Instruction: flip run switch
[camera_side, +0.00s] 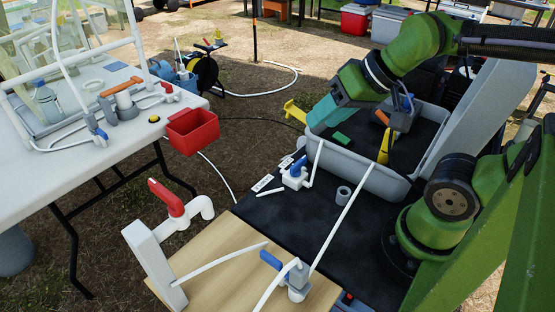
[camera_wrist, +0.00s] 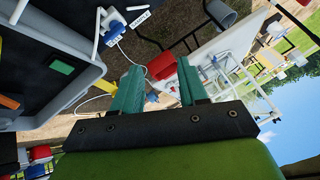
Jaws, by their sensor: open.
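I cannot make out for certain which thing is the run switch. A small round yellow button (camera_side: 154,119) sits on the right edge of the white table. My gripper (camera_side: 322,115) has teal fingers and is in the air over the left edge of the grey tub. In the wrist view my gripper (camera_wrist: 158,68) has its fingers apart, with nothing between them. It touches no valve or button.
The grey tub (camera_side: 378,180) holds a green block (camera_side: 341,139) and yellow and orange pieces. A red bin (camera_side: 192,131) hangs at the white table (camera_side: 30,168). A red-handled tap (camera_side: 168,198) and another blue-handled valve (camera_side: 297,278) stand at the front, with white tubes between.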

